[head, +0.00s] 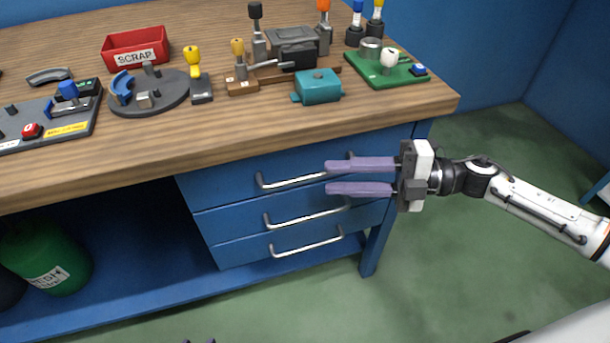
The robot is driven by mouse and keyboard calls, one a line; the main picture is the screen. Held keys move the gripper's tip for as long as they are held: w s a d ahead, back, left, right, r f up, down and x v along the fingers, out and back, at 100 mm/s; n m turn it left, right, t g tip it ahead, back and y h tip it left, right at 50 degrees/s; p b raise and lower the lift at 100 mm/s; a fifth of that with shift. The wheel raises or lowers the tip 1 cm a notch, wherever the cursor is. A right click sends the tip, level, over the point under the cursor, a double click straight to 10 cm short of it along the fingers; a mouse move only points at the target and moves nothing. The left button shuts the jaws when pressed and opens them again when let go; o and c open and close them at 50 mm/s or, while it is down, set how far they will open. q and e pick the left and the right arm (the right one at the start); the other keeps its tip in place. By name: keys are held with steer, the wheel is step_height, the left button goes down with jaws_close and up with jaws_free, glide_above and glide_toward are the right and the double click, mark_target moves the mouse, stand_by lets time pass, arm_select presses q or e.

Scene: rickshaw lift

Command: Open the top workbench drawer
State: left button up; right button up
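The top drawer (225,185) is the highest of three blue drawers under the workbench (230,139) and looks shut, flush with those below. Its silver bar handle (285,184) runs across its front. My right gripper (327,178) is open, with two purple fingers one above the other, pointing left. The fingers overlap the right part of the handle in the picture and hide some of it. I cannot tell whether they touch it or are in front of it. Only small dark tips, perhaps of my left gripper (199,341), show at the bottom edge.
The middle drawer handle (300,217) and bottom drawer handle (305,246) are just below. A table leg (377,240) stands right of the drawers. A red scrap bin (136,50), teal block (318,87) and fixtures crowd the top. Floor in front is clear.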

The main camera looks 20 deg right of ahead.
mark_target(317, 177)
steer(key=x, duration=0.6)
steer(key=shift+w+a, duration=0.2)
steer(key=shift+a, duration=0.15)
jaws_close()
